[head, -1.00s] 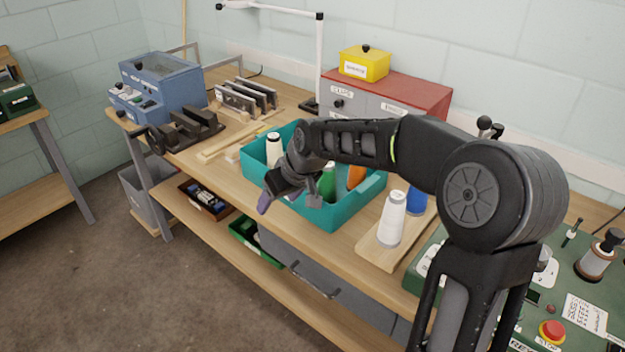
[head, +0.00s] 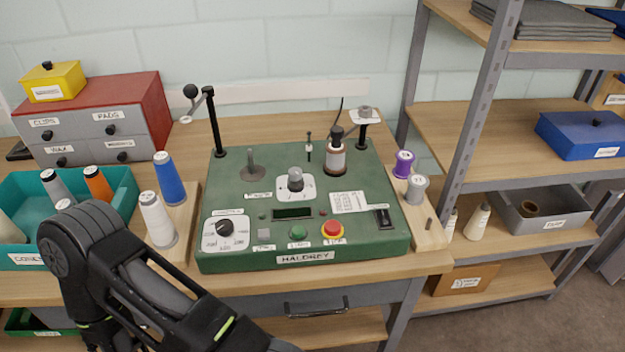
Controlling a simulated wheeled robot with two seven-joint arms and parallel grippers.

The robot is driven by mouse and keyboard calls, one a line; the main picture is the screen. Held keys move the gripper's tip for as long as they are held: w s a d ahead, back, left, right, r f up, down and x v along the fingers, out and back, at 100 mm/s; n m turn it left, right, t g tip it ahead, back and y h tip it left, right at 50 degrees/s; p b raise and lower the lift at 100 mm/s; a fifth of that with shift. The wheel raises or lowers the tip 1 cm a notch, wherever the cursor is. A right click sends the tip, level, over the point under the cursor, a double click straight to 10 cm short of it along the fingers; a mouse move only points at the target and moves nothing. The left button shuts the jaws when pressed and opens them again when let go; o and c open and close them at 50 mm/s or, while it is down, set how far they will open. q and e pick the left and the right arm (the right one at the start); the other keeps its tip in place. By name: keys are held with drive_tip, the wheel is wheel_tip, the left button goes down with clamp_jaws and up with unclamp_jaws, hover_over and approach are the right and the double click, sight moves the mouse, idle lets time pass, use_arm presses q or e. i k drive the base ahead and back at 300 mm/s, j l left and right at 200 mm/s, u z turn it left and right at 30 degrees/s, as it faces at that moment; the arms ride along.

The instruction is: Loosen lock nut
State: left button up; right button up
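A green machine labelled HALDREY (head: 305,258) stands on the bench in the middle of the head view. No part is marked as the lock nut. Candidates are a ribbed silver knob (head: 295,180) on a white plate at the machine's centre and a grey cap (head: 365,112) on top of the right rear post. One of my black arms crosses the lower left, in front of the bench. Neither of my grippers shows, and nothing of mine touches the machine.
A teal bin (head: 118,181) with cones, a white cone (head: 157,220) and a blue cone (head: 169,178) stand left of the machine. A purple spool (head: 403,164) and grey spool (head: 416,189) stand on its right. Red STOP button (head: 333,231) is at the front. Shelving (head: 500,130) rises at right.

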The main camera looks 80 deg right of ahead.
sight(365, 111)
drive_tip(key=z, duration=0.5)
drive_tip(key=j+z, duration=0.1)
drive_tip(key=z, duration=0.4)
drive_tip(key=j+z, duration=0.1)
drive_tip(key=z, duration=0.35)
drive_tip(key=j+z, duration=0.1)
drive_tip(key=z, duration=0.4)
drive_tip(key=j+z, duration=0.1)
drive_tip(key=z, duration=0.9)
drive_tip(key=j, duration=0.05)
